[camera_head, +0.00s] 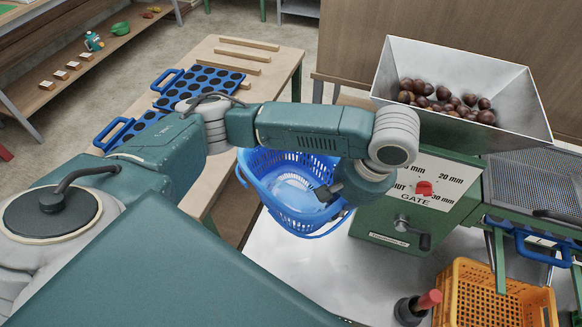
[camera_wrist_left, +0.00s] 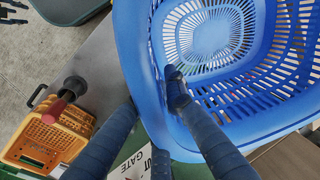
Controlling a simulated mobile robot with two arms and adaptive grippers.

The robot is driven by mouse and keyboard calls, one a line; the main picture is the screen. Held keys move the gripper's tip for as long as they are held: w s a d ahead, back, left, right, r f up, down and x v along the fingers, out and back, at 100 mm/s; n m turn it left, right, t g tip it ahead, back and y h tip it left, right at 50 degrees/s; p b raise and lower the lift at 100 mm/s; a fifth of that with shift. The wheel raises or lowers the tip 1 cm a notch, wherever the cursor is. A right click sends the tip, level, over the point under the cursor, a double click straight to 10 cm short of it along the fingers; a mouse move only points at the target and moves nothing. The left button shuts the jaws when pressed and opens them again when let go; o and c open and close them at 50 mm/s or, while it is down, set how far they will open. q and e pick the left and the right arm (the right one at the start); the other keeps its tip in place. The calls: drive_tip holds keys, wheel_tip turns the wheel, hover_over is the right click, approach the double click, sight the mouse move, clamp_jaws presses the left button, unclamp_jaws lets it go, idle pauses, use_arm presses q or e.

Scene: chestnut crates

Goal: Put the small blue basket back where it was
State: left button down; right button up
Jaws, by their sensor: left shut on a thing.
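The small blue basket (camera_head: 262,172) has slotted walls and is in the middle of the head view. It also fills the upper right of the left wrist view (camera_wrist_left: 140,35), where its visible inside looks empty. My left gripper (camera_head: 335,192) is shut on the basket's rim at its right side. In the left wrist view the two dark fingers (camera_wrist_left: 152,92) lie on either side of the rim. The basket appears held beside the green gate machine, near the edge of the grey table; whether it touches anything below cannot be told. My right gripper is not in view.
A metal hopper (camera_head: 455,65) with chestnuts tops the green gate machine (camera_head: 390,238). An orange crate (camera_head: 452,290) and a red-handled tool (camera_head: 417,305) are at front right. A wooden table (camera_head: 284,72) at left holds blue trays with round holes (camera_head: 200,82). Grey tabletop (camera_head: 330,275) below is partly clear.

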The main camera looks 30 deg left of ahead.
use_arm(q)
drive_tip(key=shift+n, duration=0.7)
drive_tip(key=f+b, duration=0.1)
drive_tip(key=f, duration=0.8)
drive_tip(key=f+b, duration=0.2)
drive_tip(key=f, duration=0.7)
drive_tip(key=s+d+f+b, duration=0.1)
drive_tip(key=f+b, duration=0.1)
drive_tip(key=f, duration=0.8)
drive_tip(key=shift+f, duration=0.1)
drive_tip(key=shift+f, duration=0.2)
drive_tip(key=c, duration=1.8)
unclamp_jaws()
